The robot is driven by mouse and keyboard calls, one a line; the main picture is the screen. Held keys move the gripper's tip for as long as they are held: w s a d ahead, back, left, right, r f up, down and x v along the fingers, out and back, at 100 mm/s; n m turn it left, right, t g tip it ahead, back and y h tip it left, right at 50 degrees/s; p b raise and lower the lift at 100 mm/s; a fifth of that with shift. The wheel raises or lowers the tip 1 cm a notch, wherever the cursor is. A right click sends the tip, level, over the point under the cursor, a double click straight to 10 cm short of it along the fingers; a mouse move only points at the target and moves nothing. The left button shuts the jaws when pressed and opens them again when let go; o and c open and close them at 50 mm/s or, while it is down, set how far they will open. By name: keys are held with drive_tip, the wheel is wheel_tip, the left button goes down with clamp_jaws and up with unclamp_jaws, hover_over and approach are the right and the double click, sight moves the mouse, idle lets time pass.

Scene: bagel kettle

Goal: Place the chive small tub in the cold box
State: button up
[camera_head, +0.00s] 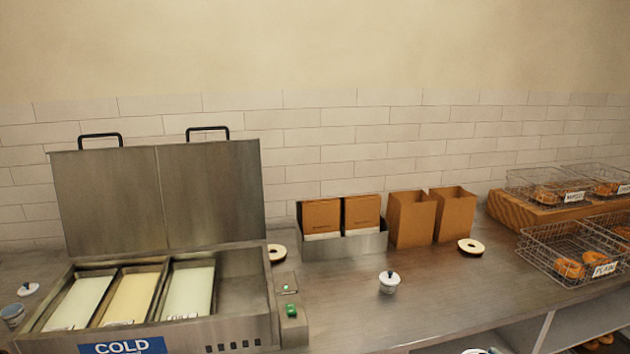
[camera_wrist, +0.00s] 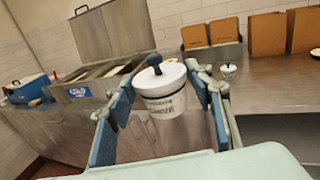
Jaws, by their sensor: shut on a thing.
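My gripper (camera_wrist: 166,72) is shut on a small white tub (camera_wrist: 165,106) with a white lid and a dark knob. The tub is held nearly upright between the blue finger pads, in front of the counter; its label is too blurred to read surely. The cold box (camera_head: 232,332) is a steel well with a blue COLD sign at the left of the head view, its lid (camera_head: 160,195) raised. It holds three filled pans, and the compartment at its right looks empty. The cold box also shows at the left of the wrist view (camera_wrist: 98,92), apart from my gripper.
Another small white tub (camera_head: 389,285) stands on the counter right of the cold box. Bagel halves (camera_head: 471,246), brown paper bags (camera_head: 411,220) and wire baskets (camera_head: 567,250) stand farther right. A blue-and-white container (camera_wrist: 28,90) is at far left. Bare counter lies around the standing tub.

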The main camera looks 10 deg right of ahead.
drive_tip(key=w+a+f+n+g+y, duration=0.35)
drive_tip(key=w+a+f, duration=0.35)
drive_tip(key=a+f, duration=0.35)
drive_tip(key=w+a+f+n+g+y, duration=0.3)
drive_tip(key=w+a+f+y, duration=0.25)
drive_tip(key=a+f, duration=0.45)
drive_tip(key=w+a+r+m+t+h, duration=0.25)
drive_tip(key=w+r, duration=0.25)
drive_tip(key=w, duration=0.3)
drive_tip(key=w+a+r+m+t+h, duration=0.2)
drive_tip(key=w+a+r+h, duration=0.1)
drive_tip(key=w+r, duration=0.3)
drive_tip(key=w+d+r+m+t+h, duration=0.3)
drive_tip(key=w+d+r+m+h, duration=0.3)
drive_tip(key=r+h, duration=0.4)
drive_tip(key=shift+w+d, duration=0.8)
drive_tip(key=shift+w, duration=0.2)
drive_tip(key=shift+m+h, duration=0.25)
drive_tip(key=shift+m, duration=0.05)
